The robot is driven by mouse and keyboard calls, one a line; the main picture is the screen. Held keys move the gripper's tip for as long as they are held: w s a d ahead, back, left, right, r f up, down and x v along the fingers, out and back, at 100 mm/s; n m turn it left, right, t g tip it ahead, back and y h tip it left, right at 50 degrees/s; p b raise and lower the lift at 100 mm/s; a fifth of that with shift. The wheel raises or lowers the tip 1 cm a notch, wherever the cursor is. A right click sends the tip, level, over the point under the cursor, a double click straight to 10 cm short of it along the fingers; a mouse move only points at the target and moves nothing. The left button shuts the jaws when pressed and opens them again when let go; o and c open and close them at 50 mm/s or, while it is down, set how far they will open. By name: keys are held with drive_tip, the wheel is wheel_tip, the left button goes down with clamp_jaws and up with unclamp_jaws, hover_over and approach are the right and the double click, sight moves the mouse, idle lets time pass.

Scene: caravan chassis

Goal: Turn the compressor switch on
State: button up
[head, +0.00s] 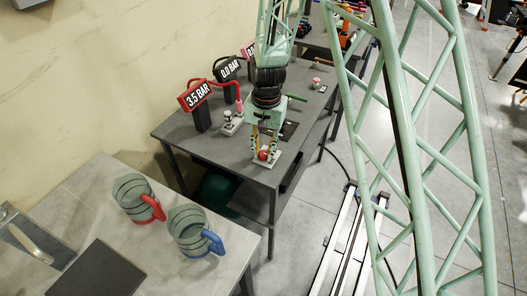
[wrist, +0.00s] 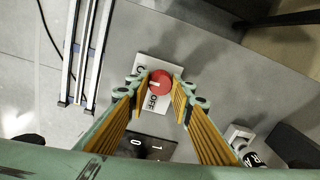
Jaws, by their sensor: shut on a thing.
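The compressor switch is a red round knob (wrist: 160,83) on a white plate (wrist: 148,62) with the label OFF beside it. Another label on the plate is partly hidden by a finger. The knob has a pale pointer mark, and I cannot tell exactly which label it points to. My gripper (wrist: 159,90) is shut on the knob, with one yellow-ribbed finger on each side. In the head view the red knob (head: 263,155) sits at the front edge of the dark table, and my gripper (head: 264,142) reaches down onto it from above.
A black panel marked 0 and 1 (wrist: 143,146) lies beside the plate. On the dark table (head: 220,150) stand displays reading 3.5 BAR (head: 195,96) and 0.0 BAR (head: 229,69).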

sight(265, 153)
idle(0.3)
drive_tip(key=o, duration=0.9)
drive_tip(key=shift+r, duration=0.1)
drive_tip(key=r, duration=1.1)
drive_tip(key=shift+d+r, duration=0.2)
drive_tip(key=shift+r, duration=0.2)
